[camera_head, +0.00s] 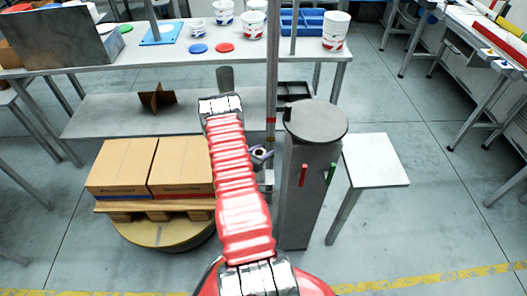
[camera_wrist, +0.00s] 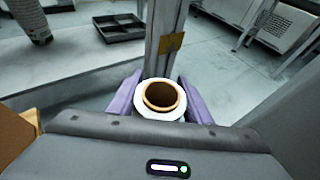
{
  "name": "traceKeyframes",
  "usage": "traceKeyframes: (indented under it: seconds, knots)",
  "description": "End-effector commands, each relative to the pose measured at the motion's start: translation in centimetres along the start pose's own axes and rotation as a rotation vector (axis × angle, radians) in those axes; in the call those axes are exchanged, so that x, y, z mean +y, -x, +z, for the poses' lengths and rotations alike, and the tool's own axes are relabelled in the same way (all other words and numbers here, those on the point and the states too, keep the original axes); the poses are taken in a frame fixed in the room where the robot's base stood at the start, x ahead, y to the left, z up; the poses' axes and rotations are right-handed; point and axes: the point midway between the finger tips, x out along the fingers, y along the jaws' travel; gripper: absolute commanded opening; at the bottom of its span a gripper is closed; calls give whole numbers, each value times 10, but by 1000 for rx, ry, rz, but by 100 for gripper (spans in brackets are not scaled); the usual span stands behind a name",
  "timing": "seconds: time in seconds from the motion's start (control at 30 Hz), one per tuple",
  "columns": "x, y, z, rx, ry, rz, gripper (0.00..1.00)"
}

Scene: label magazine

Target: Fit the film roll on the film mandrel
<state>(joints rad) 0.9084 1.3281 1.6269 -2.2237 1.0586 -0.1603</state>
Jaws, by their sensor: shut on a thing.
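The film roll (camera_wrist: 160,115) is white with a brown cardboard core, and its open end faces the wrist camera. My gripper (camera_wrist: 158,98) has its purple fingers shut on the roll, one on each side. In the head view my gripper (camera_head: 261,154) is small and partly behind my red arm, with the roll (camera_head: 260,152) in it. The roll is close to the grey vertical post (camera_head: 272,75), which rises just beyond it in the wrist view (camera_wrist: 165,40). A pale grey piece (camera_head: 268,180) shows below the gripper by the post. I cannot make out the mandrel; it may be hidden.
Two cardboard boxes (camera_head: 122,168) sit on a pallet (camera_head: 155,205) to the left. A grey round-topped column (camera_head: 317,120) stands close on the right, with a small white table (camera_head: 375,160) beyond. A dark tray (camera_head: 294,88) is on the low bench behind.

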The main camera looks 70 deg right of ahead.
Motion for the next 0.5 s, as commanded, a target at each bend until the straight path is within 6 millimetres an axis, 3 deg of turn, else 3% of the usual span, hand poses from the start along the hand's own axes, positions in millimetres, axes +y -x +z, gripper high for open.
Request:
traceKeyframes:
  seconds: [0.4,0.43,0.5]
  knots:
    - [0,-3,-6,-2,-1,0,0]
    - [0,-3,-6,-2,-1,0,47]
    - [0,-3,-6,-2,-1,0,52]
